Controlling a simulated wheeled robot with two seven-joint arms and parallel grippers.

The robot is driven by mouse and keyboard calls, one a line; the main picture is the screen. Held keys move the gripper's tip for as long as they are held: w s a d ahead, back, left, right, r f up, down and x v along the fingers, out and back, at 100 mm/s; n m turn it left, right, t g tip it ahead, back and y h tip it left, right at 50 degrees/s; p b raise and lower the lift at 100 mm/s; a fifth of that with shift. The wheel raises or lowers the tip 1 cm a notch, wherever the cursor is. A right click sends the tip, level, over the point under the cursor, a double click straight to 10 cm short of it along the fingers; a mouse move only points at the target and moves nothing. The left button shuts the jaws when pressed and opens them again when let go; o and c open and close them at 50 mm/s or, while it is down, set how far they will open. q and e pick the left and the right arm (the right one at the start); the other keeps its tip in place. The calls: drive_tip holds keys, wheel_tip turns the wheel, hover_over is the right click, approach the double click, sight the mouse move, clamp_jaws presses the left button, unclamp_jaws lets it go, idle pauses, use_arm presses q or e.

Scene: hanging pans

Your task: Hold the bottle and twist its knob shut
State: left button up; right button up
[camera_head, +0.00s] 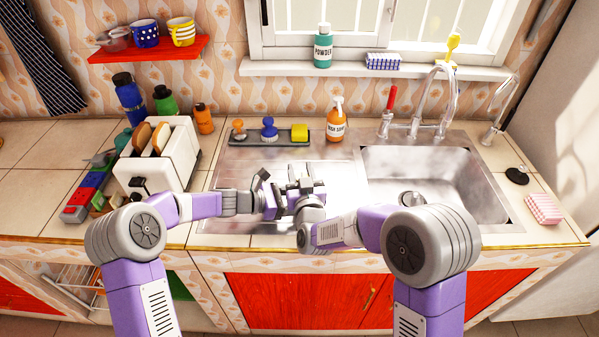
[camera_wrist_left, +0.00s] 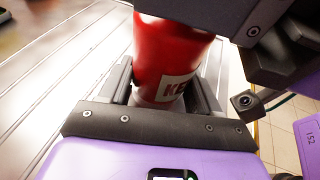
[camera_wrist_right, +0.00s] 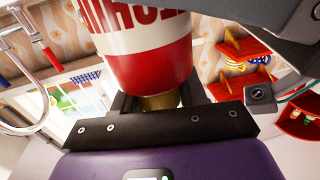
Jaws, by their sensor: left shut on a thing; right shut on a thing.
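The bottle is red with a white label and red lettering. It shows in the left wrist view (camera_wrist_left: 165,55), between the fingers of my left gripper (camera_head: 266,196), which is shut on it. In the right wrist view the bottle's body (camera_wrist_right: 148,62) ends in a yellowish-brown knob (camera_wrist_right: 160,102). My right gripper (camera_head: 305,188) is shut on this knob, with a finger on either side. In the head view the two grippers meet above the drainboard, and they hide nearly all of the bottle. The knob's exact turn cannot be told.
The metal drainboard (camera_head: 225,170) lies below my grippers, with the sink (camera_head: 430,185) to the right. A white toaster (camera_head: 180,150) stands to the left. An orange soap bottle (camera_head: 335,122) and a dark tray (camera_head: 255,143) with brushes and a yellow sponge stand behind.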

use_arm(q)
drive_tip(key=shift+f, duration=0.1)
use_arm(e)
drive_tip(key=shift+a+r+m+h, duration=0.15)
drive_tip(key=shift+m+h, duration=0.15)
drive_tip(key=shift+h, duration=0.2)
drive_tip(key=o, duration=0.9)
drive_tip(key=shift+o, duration=0.4)
drive_tip(key=s+d, duration=0.1)
drive_tip(key=s, duration=1.1)
drive_tip(key=shift+d, duration=0.35)
use_arm(q)
drive_tip(key=o, duration=1.1)
drive_tip(key=shift+o, duration=0.2)
